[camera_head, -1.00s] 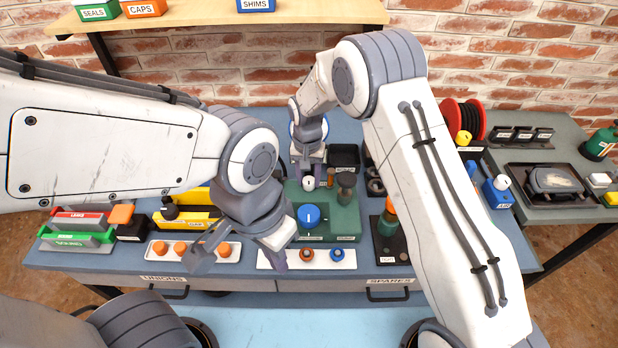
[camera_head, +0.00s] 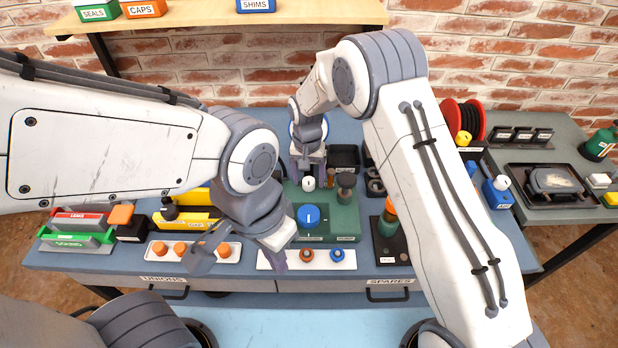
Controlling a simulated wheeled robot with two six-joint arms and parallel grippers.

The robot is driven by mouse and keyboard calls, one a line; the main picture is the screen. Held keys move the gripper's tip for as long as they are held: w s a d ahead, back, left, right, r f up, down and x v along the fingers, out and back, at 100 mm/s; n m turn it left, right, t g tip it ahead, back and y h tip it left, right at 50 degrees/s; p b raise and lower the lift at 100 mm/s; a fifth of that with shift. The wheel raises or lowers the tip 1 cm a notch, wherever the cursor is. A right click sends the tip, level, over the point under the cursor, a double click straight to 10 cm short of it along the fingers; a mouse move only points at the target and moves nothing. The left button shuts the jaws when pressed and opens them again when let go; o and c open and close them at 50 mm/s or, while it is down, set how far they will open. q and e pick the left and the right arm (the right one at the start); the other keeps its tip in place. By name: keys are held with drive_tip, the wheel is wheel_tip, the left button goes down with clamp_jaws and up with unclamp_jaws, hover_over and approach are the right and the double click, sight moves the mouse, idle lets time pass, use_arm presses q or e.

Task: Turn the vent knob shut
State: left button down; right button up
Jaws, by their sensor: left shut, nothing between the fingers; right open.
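A green block (camera_head: 343,222) on the bench carries a large blue knob (camera_head: 308,213) with a white mark, a small white knob (camera_head: 308,184) behind it and a dark knob (camera_head: 346,181) to the right. The labels are too small to read, so I cannot tell which is the vent knob. My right gripper (camera_head: 308,171) is open, pointing down just behind and above the white knob; contact cannot be told. My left gripper (camera_head: 279,261) is shut and empty, left of and in front of the block, over the left end of a white tray (camera_head: 318,264).
Another white tray (camera_head: 152,254) with orange parts, a yellow bin (camera_head: 196,196) and red and green bins (camera_head: 72,241) stand to the left. A black bin (camera_head: 345,155) stands behind the block. A dark stand (camera_head: 390,246) is close on its right.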

sight(308, 180)
wheel_tip(308, 180, up, 10)
drive_tip(key=b, duration=0.1)
drive_tip(key=shift+r, duration=0.15)
drive_tip(key=shift+a, duration=0.1)
idle(0.4)
drive_tip(key=s+d+r+n+y, duration=0.1)
drive_tip(key=s+r+n, duration=0.25)
drive_tip(key=s, duration=0.85)
drive_tip(key=s+r+n, duration=0.3)
drive_tip(key=s+r, duration=0.2)
drive_tip(key=s, duration=0.6)
drive_tip(key=s+d+f+n, duration=0.2)
drive_tip(key=s+d+n, duration=0.1)
drive_tip(key=s, duration=0.6)
drive_tip(key=shift+d, duration=0.55)
